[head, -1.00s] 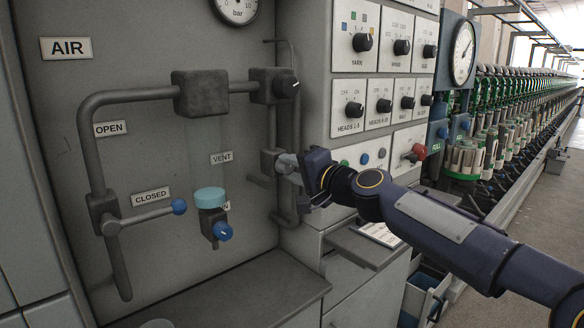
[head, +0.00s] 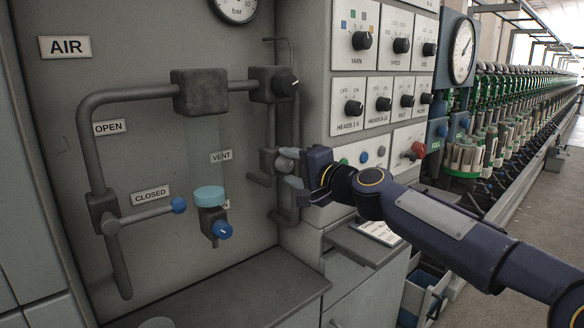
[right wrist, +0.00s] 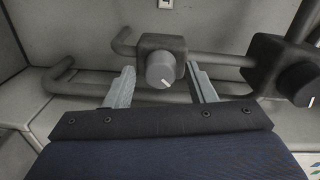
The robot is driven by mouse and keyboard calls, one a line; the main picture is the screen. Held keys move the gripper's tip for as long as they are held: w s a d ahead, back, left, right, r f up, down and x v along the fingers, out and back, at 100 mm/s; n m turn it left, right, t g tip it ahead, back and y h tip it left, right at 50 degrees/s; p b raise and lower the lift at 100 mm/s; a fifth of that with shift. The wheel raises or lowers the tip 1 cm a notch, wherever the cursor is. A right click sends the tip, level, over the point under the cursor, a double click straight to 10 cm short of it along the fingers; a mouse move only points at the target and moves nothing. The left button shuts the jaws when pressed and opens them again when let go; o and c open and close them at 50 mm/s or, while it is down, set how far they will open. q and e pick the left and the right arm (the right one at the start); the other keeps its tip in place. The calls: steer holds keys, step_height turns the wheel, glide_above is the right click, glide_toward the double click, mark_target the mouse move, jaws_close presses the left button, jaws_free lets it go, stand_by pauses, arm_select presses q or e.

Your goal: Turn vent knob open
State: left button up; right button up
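The vent knob (head: 285,162) is a small grey round knob on a dark valve block (head: 268,160), right of the VENT label (head: 221,157). In the right wrist view the knob (right wrist: 163,68) shows a short white mark slanting to the lower right. My right gripper (head: 290,170) is at the knob. In the right wrist view its two fingers (right wrist: 162,84) are apart, one on each side of the knob, with visible gaps, so it is open and not gripping. In the head view the gripper partly covers the knob. My left gripper is not in view.
A blue-handled lever (head: 178,205) points at CLOSED. A filter bowl with blue knob (head: 222,231) hangs lower left. A switch panel (head: 379,60) stands close on the right.

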steer(key=b+v, duration=0.2)
steer(key=v, duration=0.5)
steer(key=shift+s+d+b, duration=0.2)
steer(key=shift+s+b, duration=0.2)
steer(key=s+d+f+n+g+h, duration=0.2)
steer(key=s+d+f+g, duration=0.1)
steer(key=s+f, duration=0.8)
steer(key=s+d+f+n+g+h, duration=0.2)
steer(key=s+d+f+n+g, duration=0.15)
steer(key=s+f, duration=0.75)
steer(key=s+d+f+n+g+h, duration=0.2)
steer(key=s+d+f+h, duration=0.15)
steer(key=s+f, duration=0.75)
step_height(320, 180, up, 19)
steer(key=s+p, duration=0.1)
steer(key=p, duration=1.6)
steer(key=shift+y+p, duration=0.35)
steer(key=shift+y, duration=0.1)
